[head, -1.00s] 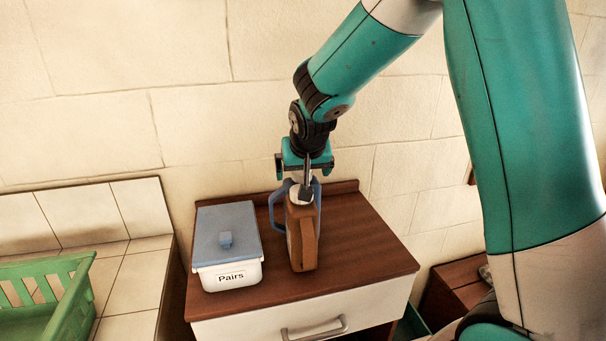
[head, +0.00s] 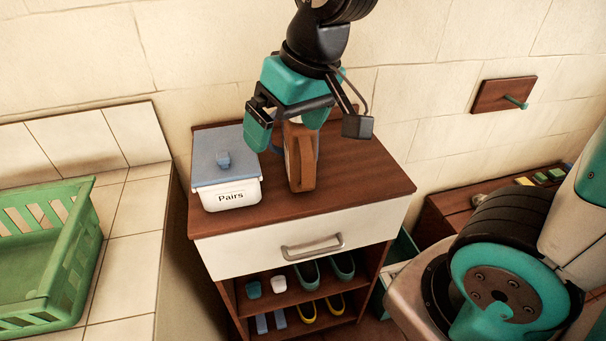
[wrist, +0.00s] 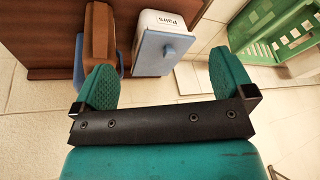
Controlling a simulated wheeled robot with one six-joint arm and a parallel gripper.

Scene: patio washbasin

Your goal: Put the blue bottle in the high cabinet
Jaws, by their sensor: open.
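In the wrist view the brown bottle (wrist: 97,35) and a strip of the blue thing (wrist: 78,75) appear at upper left. My gripper (head: 288,130) is open and empty. In the head view it overlaps the brown bottle's top; the wrist view shows nothing between the fingers (wrist: 165,85). No high cabinet is in view.
A white box labelled "Pairs" with a blue lid (head: 225,180) stands left of the bottle. A green basket (head: 50,250) sits on the tiled counter at left. Shoes (head: 305,275) fill shelves under the drawer (head: 300,240). A wall peg (head: 504,95) is at right.

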